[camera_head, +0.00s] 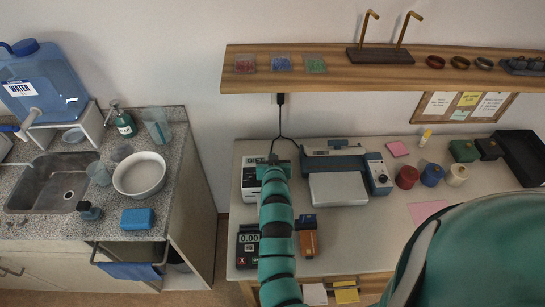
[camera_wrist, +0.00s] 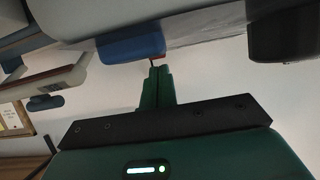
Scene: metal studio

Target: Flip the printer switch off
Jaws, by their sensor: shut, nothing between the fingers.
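A pale grey and blue machine (camera_head: 338,188), which looks like the printer, stands on the white table, with a control panel and round knob at its right. My gripper (camera_head: 273,160) is at the machine's left, near the back of the table. In the wrist view my gripper (camera_wrist: 158,72) is shut and empty. Its fingertips are close to a blue block-like part (camera_wrist: 132,48); I cannot tell whether they touch. I cannot make out the switch or its position in either view.
A smaller white and black device (camera_head: 249,178) is partly hidden behind my arm. A black cord (camera_head: 281,120) runs down the wall. A wooden shelf (camera_head: 390,78) overhangs the table's back. Spools (camera_head: 431,174) stand right of the machine. A digital display device (camera_head: 247,240) sits in front.

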